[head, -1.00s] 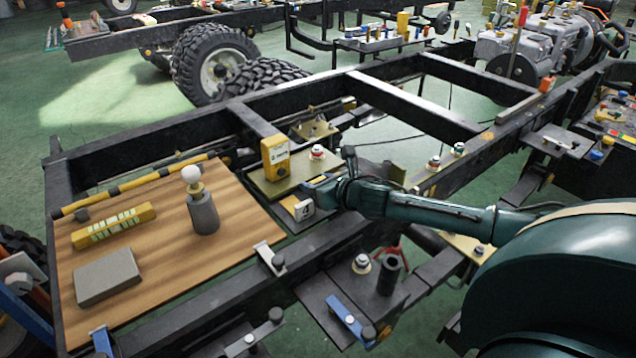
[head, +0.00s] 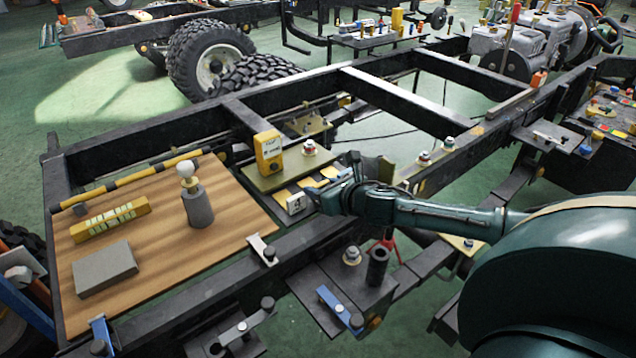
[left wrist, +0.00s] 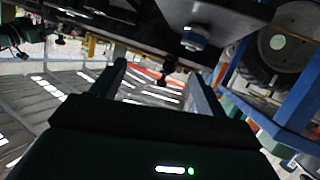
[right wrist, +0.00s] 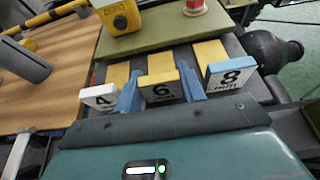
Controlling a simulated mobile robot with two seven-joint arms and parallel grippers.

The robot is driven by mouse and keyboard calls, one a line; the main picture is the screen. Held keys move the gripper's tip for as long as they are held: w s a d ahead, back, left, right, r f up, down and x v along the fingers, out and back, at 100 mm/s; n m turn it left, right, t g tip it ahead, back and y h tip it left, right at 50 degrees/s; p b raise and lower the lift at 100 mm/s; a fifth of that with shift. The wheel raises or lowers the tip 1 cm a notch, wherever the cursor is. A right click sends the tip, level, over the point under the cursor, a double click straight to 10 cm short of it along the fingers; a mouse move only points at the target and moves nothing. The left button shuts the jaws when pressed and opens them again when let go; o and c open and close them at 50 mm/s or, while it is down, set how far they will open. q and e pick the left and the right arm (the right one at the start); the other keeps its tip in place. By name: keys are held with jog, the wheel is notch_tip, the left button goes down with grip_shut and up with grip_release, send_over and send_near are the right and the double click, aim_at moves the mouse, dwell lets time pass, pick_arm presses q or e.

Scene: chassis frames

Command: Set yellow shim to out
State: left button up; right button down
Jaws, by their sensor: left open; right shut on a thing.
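Three shims lie side by side in the right wrist view, each with a yellow strip behind its end block: a white one marked 4 (right wrist: 99,97), a yellow-topped one marked 6 (right wrist: 160,91) and a blue one marked 8 (right wrist: 231,77). My right gripper (right wrist: 159,90) has its blue fingers on both sides of the yellow shim and is shut on it. In the head view my right gripper (head: 328,192) hides that block; the white shim (head: 296,204) shows beside it. My left gripper (left wrist: 160,80) is open and empty beneath dark frame parts.
A yellow device (head: 268,150) and a red-and-white spool (head: 309,147) stand on the olive plate (head: 262,182) behind the shims. A wooden board (head: 150,240) with a grey block and a cylinder lies at left. Black frame rails surround the place.

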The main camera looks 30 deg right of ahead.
pick_arm(q)
jog(key=shift+w+r, duration=0.25)
jog(key=shift+w, duration=0.1)
pick_arm(e)
jog(key=shift+s+f, duration=0.15)
jog(key=c, duration=1.3)
grip_release()
pick_arm(q)
jog(key=shift+r, duration=0.2)
pick_arm(e)
jog(key=shift+o, duration=0.9)
jog(key=shift+s, duration=0.1)
pick_arm(q)
jog(key=shift+s+d+f+p, duration=0.1)
jog(key=shift+p, duration=0.4)
jog(key=shift+d, duration=0.1)
jog(key=shift+w+f, duration=0.2)
jog(key=shift+f, duration=0.1)
pick_arm(e)
jog(key=v, duration=1.3)
jog(key=shift+r, duration=0.25)
pick_arm(q)
jog(key=shift+r, duration=0.15)
